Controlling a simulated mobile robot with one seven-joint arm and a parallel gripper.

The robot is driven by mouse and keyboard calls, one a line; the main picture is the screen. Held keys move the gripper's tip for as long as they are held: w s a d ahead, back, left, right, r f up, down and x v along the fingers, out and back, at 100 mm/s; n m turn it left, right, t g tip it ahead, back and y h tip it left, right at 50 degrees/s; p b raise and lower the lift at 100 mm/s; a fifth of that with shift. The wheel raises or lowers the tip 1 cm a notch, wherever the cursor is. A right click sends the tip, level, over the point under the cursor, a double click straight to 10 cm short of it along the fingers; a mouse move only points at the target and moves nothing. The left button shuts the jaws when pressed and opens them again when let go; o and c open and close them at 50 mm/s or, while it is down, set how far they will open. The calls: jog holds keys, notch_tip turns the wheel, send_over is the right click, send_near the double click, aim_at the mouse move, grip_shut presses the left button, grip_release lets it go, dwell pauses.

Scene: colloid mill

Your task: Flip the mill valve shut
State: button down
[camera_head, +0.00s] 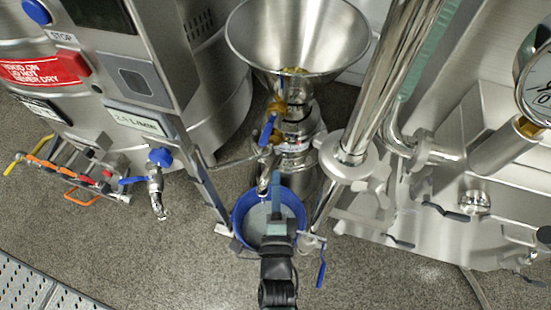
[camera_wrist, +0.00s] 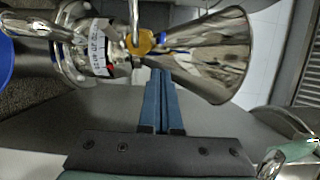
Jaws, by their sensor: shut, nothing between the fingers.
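The mill (camera_head: 298,150) is a steel column under a wide steel funnel (camera_head: 300,35) in the head view. A brass valve (camera_head: 276,107) with a blue lever (camera_head: 267,130) sits on its upper left side; the lever slants down. In the wrist view the brass part (camera_wrist: 143,43) shows just beyond my fingertips, with a small blue piece (camera_wrist: 163,39) beside it. My gripper (camera_head: 276,174) has its blue fingers together and empty, below the valve in the head view. It also shows in the wrist view (camera_wrist: 161,72), pointing toward the brass part. I cannot tell whether they touch.
A blue bucket (camera_head: 239,214) stands on the floor under the mill, partly behind my gripper. A steel tank with a blue-handled tap (camera_head: 155,180) is at left. A vertical steel pipe (camera_head: 380,75) and steel equipment stand at right. Speckled floor (camera_head: 180,270) is open in front.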

aim_at(266, 134)
jog(key=w+b, duration=0.3)
jog(key=w, duration=0.6)
jog(key=shift+w, duration=0.4)
